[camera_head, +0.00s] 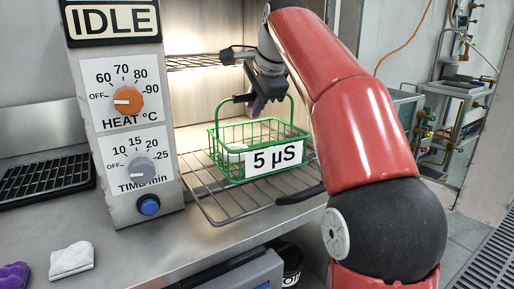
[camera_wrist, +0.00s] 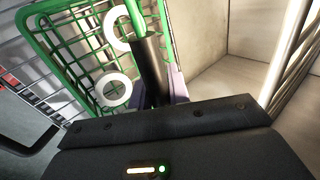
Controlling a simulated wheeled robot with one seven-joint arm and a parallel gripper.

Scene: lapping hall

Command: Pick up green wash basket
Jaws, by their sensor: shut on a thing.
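In the wrist view the green basket mesh (camera_wrist: 85,62) shows beyond my gripper (camera_wrist: 158,100), with two white rings (camera_wrist: 114,90) inside. The exact grip on the handle is partly hidden.
A control panel (camera_head: 128,110) reading IDLE, with HEAT and TIME knobs and a blue button (camera_head: 148,205), stands left of the rack. A black grid tray (camera_head: 45,178), a folded white cloth (camera_head: 71,260) and a purple item (camera_head: 14,276) lie on the steel bench. A black handle (camera_head: 300,195) sticks out at the rack's right.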

